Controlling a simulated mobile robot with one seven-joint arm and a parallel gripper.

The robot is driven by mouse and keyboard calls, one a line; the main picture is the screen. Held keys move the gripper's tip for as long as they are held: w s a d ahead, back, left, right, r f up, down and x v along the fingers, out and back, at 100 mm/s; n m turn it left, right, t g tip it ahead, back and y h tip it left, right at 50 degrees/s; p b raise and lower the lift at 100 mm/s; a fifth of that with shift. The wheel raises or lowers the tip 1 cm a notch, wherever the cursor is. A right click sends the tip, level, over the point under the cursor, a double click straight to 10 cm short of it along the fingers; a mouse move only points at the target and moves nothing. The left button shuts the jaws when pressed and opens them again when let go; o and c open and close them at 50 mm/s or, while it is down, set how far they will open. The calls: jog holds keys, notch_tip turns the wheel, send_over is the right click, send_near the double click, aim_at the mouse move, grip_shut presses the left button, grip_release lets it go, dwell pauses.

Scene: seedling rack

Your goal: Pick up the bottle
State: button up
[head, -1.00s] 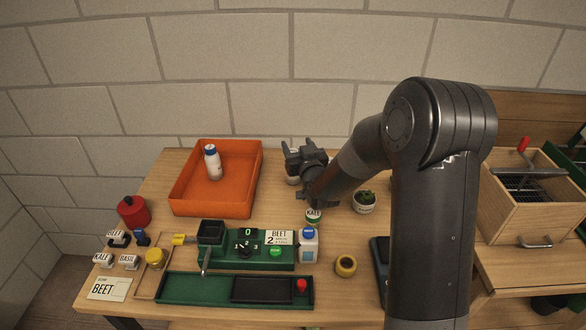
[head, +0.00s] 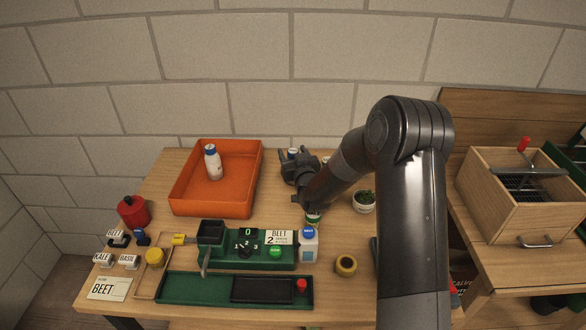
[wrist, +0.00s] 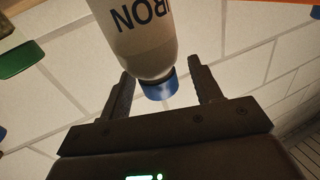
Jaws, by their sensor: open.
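In the wrist view a white bottle (wrist: 147,38) with a blue cap and dark letters reading "RON" appears cap-down in the picture. Its cap lies in the picture between the two spread fingers of my gripper (wrist: 163,78). The gripper is open, and I cannot tell whether either finger touches the bottle. In the head view my gripper (head: 291,167) is at the back of the table, right of the orange tray. It hides most of what stands behind it there. Another white bottle (head: 214,166) with a blue cap stands inside the tray.
The orange tray (head: 255,172) has raised walls left of my gripper. A potted plant (head: 364,203) stands to the right. A wooden crate (head: 510,222) is far right.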

jog(key=shift+c, duration=0.2)
grip_shut()
dwell(0.5)
